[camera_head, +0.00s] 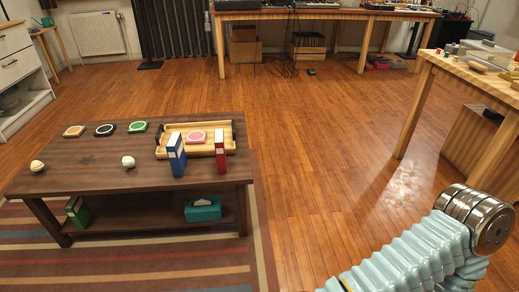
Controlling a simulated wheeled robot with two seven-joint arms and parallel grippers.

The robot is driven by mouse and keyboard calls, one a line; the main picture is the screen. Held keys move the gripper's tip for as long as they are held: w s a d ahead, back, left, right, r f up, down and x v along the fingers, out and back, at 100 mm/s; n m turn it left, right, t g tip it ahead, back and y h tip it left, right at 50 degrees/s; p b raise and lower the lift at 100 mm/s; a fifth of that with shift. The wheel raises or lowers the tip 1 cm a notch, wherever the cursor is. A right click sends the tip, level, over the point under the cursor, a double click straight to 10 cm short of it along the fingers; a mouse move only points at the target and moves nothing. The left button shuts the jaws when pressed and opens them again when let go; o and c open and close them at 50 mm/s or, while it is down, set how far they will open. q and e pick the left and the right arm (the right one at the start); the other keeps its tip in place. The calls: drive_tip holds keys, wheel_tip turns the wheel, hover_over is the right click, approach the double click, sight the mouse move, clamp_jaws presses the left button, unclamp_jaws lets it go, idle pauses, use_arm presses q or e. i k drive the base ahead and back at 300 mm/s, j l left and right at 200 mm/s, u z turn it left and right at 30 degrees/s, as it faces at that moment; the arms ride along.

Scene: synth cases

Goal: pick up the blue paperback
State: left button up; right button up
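The blue paperback (177,156) stands upright on the dark wooden coffee table (80,183) at the left. It stands at the front edge of a light wooden tray (163,152) and hides part of it; I cannot tell whether they touch. Part of one of my arms shows at the lower right, far from the book, but its gripper is out of the picture. My other gripper is not in view either.
A red book (220,151) stands right of the blue one. A pink-topped coaster (197,137) is in the tray. Three coasters and two pale balls, one here (128,162), lie left. A teal tissue box (203,209) is on the lower shelf. Open floor (310,170) lies right.

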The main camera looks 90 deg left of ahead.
sight(174, 147)
drive_tip(key=u, duration=3.6)
